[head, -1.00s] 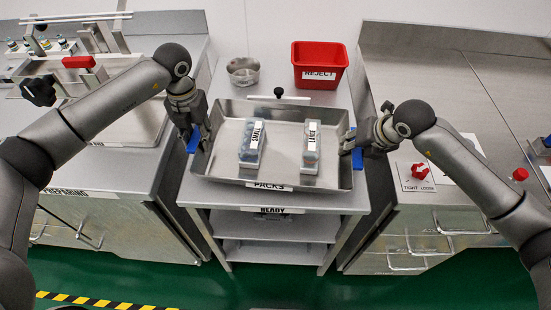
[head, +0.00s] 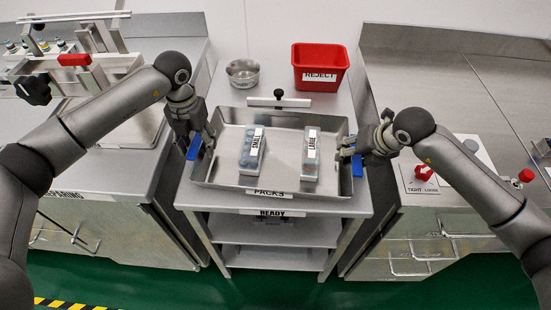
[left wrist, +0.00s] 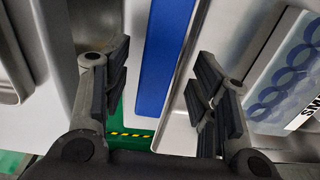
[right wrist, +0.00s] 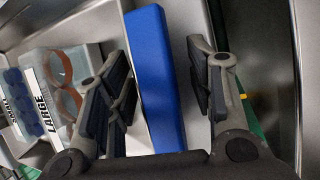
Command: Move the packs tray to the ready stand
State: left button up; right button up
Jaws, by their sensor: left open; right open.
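The packs tray (head: 285,190) is a shallow metal tray labelled PACKS. It sits on top of the ready stand (head: 308,213), a metal shelf unit with a READY label. Two clear packs, SMALL (head: 251,152) and LARGE (head: 311,154), stand in the tray. My left gripper (head: 201,142) is open at the tray's left blue handle (head: 194,147); in the left wrist view the handle (left wrist: 165,55) lies between the parted fingers. My right gripper (head: 350,152) is open at the right blue handle (head: 357,167); in the right wrist view that handle (right wrist: 155,80) lies between its fingers.
Behind the tray are a small bar with a black knob (head: 278,97), a metal bowl (head: 243,73) and a red REJECT bin (head: 320,68). Counters flank the stand; the right one carries a red TIGHT/LOOSE knob (head: 424,173). A clamp rig stands at left.

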jog(key=shift+r, duration=0.15)
pick_arm(q)
notch_tip(320, 180, up, 12)
pick_arm(e)
jog(key=v, duration=1.2)
jog(key=shift+s, duration=0.1)
